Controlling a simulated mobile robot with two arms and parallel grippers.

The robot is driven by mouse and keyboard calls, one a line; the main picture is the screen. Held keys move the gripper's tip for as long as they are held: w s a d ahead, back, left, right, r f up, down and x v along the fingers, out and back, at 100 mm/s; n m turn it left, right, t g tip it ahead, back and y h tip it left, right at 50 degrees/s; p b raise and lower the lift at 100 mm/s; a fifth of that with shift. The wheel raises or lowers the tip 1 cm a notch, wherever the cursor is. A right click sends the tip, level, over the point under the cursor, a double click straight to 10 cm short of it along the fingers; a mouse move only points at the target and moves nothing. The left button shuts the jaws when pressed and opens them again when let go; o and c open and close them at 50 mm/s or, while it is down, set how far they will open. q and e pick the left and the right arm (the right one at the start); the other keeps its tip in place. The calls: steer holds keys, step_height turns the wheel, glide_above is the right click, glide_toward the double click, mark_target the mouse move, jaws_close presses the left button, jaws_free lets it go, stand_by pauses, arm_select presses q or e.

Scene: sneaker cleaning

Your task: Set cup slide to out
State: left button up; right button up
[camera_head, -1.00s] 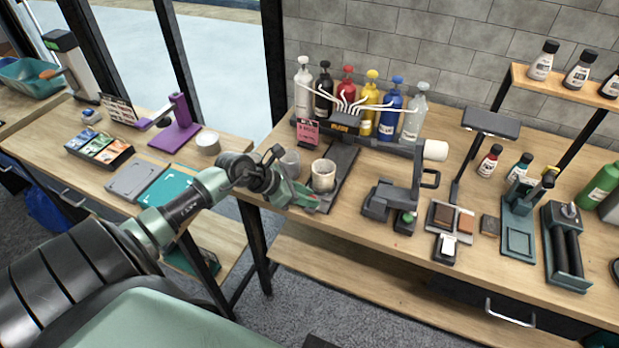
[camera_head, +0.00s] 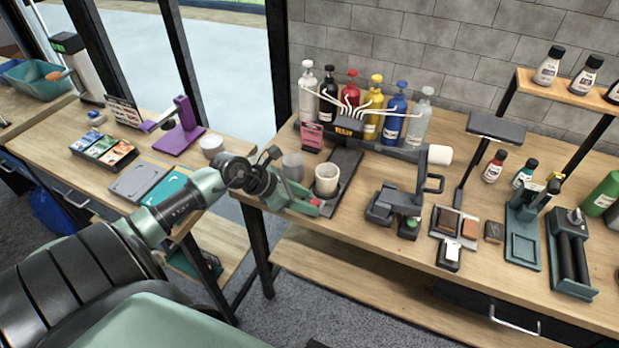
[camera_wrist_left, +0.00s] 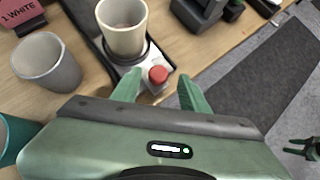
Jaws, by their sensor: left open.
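The cup slide is a dark track (camera_head: 346,165) on the bench, with a beige cup (camera_head: 327,180) upright on its front part. The cup is also in the left wrist view (camera_wrist_left: 122,28). A red knob (camera_wrist_left: 158,75) sits on a light plate at the slide's front end, near the bench edge. My left gripper (camera_wrist_left: 158,88) is open, its two green fingers on either side of the knob, with gaps visible. It also shows in the head view (camera_head: 312,206). A small green and dark shape at the wrist view's lower right may be my right gripper (camera_wrist_left: 302,147); its jaws are unclear.
A grey cup (camera_head: 292,167) stands just left of the slide. Several pump bottles (camera_head: 371,110) and a pink label card (camera_head: 312,136) stand behind. A dark device (camera_head: 394,203) is to the right. Open floor lies before the bench.

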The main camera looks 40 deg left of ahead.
arm_select(q)
steer(key=v, duration=0.6)
steer(key=shift+s+b, duration=0.15)
steer(key=shift+b, duration=0.25)
steer(key=shift+d, duration=0.1)
